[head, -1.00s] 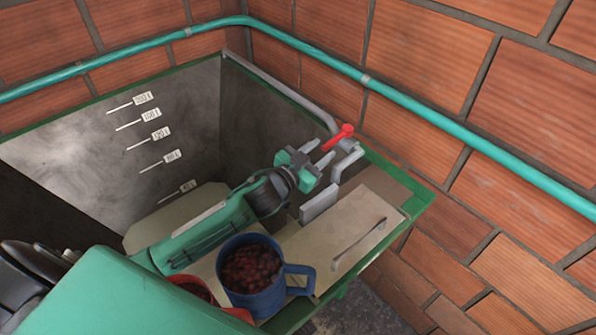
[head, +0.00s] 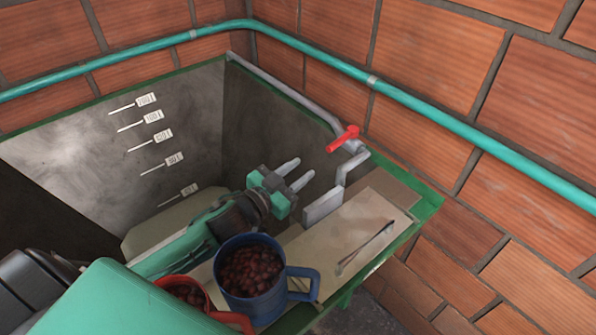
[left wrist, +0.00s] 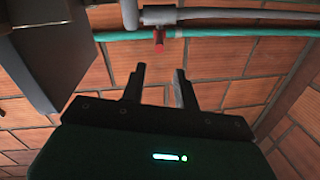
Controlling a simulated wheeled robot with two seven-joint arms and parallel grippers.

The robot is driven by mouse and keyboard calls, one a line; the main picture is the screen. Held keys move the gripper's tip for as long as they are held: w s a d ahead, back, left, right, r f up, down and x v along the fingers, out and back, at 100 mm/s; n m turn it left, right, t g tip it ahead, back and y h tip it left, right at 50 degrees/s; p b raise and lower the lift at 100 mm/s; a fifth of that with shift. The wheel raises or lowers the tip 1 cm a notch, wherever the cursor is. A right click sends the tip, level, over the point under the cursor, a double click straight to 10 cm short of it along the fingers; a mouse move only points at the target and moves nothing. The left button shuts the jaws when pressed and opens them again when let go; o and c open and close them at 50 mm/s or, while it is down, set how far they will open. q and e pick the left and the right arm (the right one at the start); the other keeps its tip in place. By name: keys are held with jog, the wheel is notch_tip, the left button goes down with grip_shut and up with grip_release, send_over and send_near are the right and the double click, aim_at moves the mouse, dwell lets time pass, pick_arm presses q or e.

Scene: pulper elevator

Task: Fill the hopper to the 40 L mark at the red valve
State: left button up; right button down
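The hopper (head: 80,140) is a grey metal tank with a green rim. Its inner wall carries a column of white level marks; the lowest (head: 189,190) is too small to read surely. My arm hides part of the hopper's floor, and no water is clearly visible. My right gripper is not in view.
A blue mug of dark red berries (head: 258,305) and a red container of berries (head: 232,319) stand near my left arm. A beige lid with a handle (head: 365,215) lies on the right. A teal pipe (head: 450,125) runs along the brick walls.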

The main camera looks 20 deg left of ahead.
aim_at(342, 140)
pick_arm(q)
jog(key=shift+f, duration=0.15)
jog(key=c, duration=0.4)
jog(key=shift+w+a+f+n+h+b, duration=0.1)
jog(key=shift+w+f+n+h+b, duration=0.05)
jog(key=shift+f+n+h+b, duration=0.15)
grip_shut()
jog(key=w+a+f+n+g+h+b, duration=0.15)
jog(key=a+n+b, duration=0.25)
jog(key=n, duration=0.5)
jog(key=w+a+n+h+b, duration=0.2)
jog(key=w+a+n+b, duration=0.15)
jog(key=n, duration=0.65)
jog(key=w+d+r+p, duration=0.1)
jog(key=w+d+p, duration=0.5)
jog(key=d+p, duration=0.2)
jog(key=shift+w+d+r+p, duration=0.3)
jog(key=shift+d+r+p, duration=0.1)
jog(key=shift+p, duration=0.25)
